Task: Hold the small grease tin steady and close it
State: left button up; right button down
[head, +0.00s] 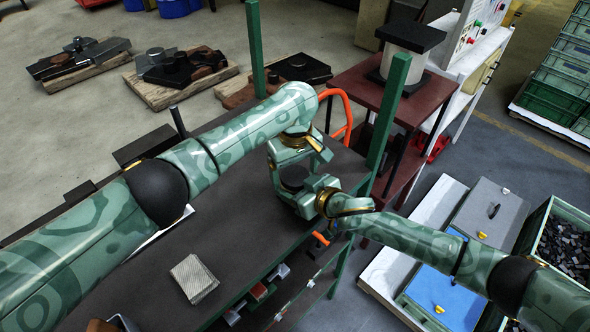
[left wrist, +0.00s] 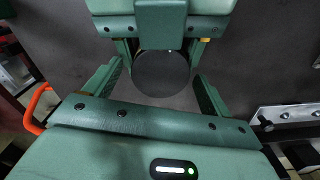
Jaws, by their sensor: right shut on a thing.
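The small grease tin (head: 293,176) shows as a dark round disc at the bench's far right end, between my two grippers. In the left wrist view its dark round top (left wrist: 161,76) is seen from above. I cannot tell whether this face is a lid or the open mouth. My right gripper (head: 306,193) is shut on the tin from the right; its fingers (left wrist: 161,50) flank the far side of the disc. My left gripper (head: 284,168) is above the tin; its fingers (left wrist: 158,78) are spread on either side of the disc with gaps. The tin's side is mostly hidden.
The dark bench (head: 230,245) carries a pale ribbed pad (head: 194,279). Green posts (head: 389,125) rise at the bench's edges. An orange hose (head: 347,115) curves close behind my grippers. A dark red table (head: 368,92) stands beyond. The bench's middle is mostly clear.

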aim_at(295, 175)
pick_arm(q)
jog(key=shift+r, duration=0.15)
jog(key=shift+r, duration=2.15)
jog(key=shift+c, duration=0.4)
jog(key=shift+r+n, duration=1.6)
jog(key=shift+r, duration=0.15)
jog(key=shift+f, duration=0.15)
jog(key=shift+f, duration=3.9)
